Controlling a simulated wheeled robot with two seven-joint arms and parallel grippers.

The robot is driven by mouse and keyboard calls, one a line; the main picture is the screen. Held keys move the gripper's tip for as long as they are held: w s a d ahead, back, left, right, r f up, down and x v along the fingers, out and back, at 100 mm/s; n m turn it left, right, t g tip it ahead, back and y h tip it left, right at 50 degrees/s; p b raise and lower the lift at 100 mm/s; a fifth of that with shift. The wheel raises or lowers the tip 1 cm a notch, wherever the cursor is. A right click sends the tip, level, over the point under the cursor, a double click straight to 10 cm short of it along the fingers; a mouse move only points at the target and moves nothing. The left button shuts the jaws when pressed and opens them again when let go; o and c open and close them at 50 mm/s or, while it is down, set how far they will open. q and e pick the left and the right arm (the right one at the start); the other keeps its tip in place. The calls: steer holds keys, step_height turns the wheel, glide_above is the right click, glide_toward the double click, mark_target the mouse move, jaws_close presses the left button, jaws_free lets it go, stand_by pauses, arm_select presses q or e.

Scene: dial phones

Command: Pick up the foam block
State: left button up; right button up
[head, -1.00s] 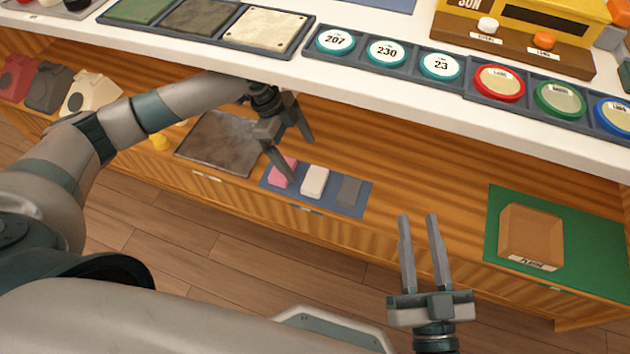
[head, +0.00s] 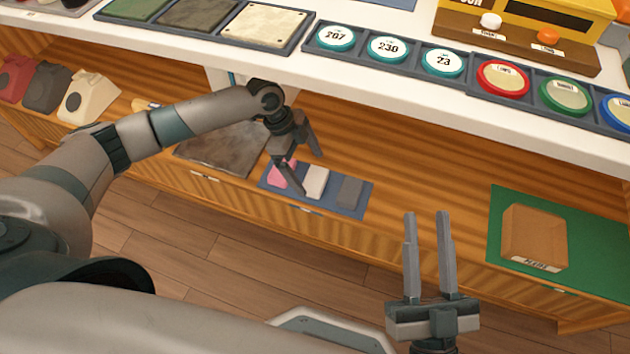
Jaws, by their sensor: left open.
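Three small blocks lie in a row on a blue mat (head: 331,208) on the lower shelf: a pink one (head: 277,177), a white one (head: 317,181) and a grey one (head: 350,191). I cannot tell from their labels which is the foam block. My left gripper (head: 312,174) is open and empty, pointing down over the pink and white blocks. Its near finger hides part of the pink block. It appears to be above the blocks, not around one. My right gripper (head: 426,213) is open and empty, in front of the shelf, to the right of the mat.
The white counter (head: 400,104) overhangs the shelf close behind my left gripper. A dark square slab (head: 222,148) lies left of the mat. Toy phones (head: 88,94) stand at left.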

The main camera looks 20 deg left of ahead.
mark_target(318, 180)
arm_select(q)
steer(key=x, duration=0.2)
steer(key=b+x, duration=0.1)
steer(key=x, duration=0.1)
steer(key=shift+w+d, duration=0.2)
steer(key=shift+w, duration=0.1)
steer(key=shift+d+f, duration=0.15)
steer(key=shift+f, duration=0.15)
arm_select(e)
steer(key=r+t, duration=0.1)
steer(key=d+r, duration=0.1)
steer(key=r+t, duration=0.1)
steer(key=shift+s+d+r+t, duration=0.2)
steer(key=shift+s+r+t, duration=0.1)
steer(key=shift+s+r, duration=0.05)
arm_select(q)
steer(key=c, duration=1.1)
